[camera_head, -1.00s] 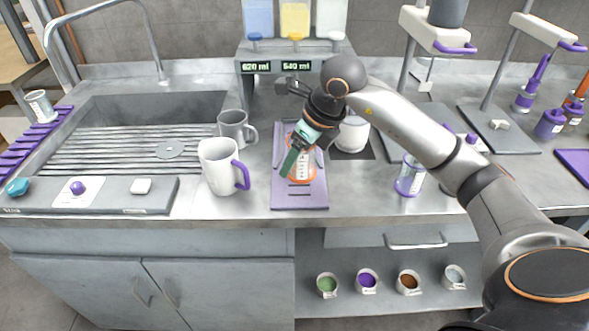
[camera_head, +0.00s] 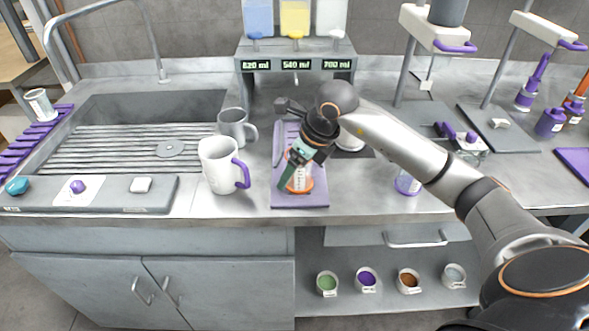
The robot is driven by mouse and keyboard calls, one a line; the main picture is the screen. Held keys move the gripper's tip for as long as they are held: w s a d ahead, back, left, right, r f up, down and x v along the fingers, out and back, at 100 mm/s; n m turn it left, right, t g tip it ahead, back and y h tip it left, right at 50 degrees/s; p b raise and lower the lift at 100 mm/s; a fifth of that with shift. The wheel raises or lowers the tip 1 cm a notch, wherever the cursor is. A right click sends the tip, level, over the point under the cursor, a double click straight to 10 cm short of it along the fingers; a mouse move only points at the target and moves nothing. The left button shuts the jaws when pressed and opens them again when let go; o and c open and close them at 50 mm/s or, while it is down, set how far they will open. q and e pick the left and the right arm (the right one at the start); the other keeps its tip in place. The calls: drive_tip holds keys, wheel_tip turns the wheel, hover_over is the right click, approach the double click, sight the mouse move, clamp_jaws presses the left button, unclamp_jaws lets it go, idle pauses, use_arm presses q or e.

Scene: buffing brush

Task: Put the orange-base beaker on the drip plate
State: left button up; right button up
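The orange-base beaker (camera_head: 301,184), clear with white markings, is over the front half of the purple drip plate (camera_head: 300,201) on the counter. It looks upright, with its base at or just above the plate; I cannot tell whether it touches. My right gripper (camera_head: 302,171), with teal fingers, comes down from above on the beaker and appears shut on it. One finger covers the beaker's left side and the hand hides its top. My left gripper is not in view.
A white mug (camera_head: 219,166) with a purple handle stands left of the plate, with a grey mug (camera_head: 233,126) behind it. The dispenser (camera_head: 297,62) stands at the back. Another clear beaker (camera_head: 408,181) stands to the right. The counter's front edge is close to the plate.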

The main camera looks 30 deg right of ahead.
drive_tip(key=shift+o, duration=1.1)
drive_tip(key=shift+r, duration=0.4)
drive_tip(key=v, duration=1.1)
drive_tip(key=shift+r+p, duration=0.25)
drive_tip(key=shift+p, duration=0.1)
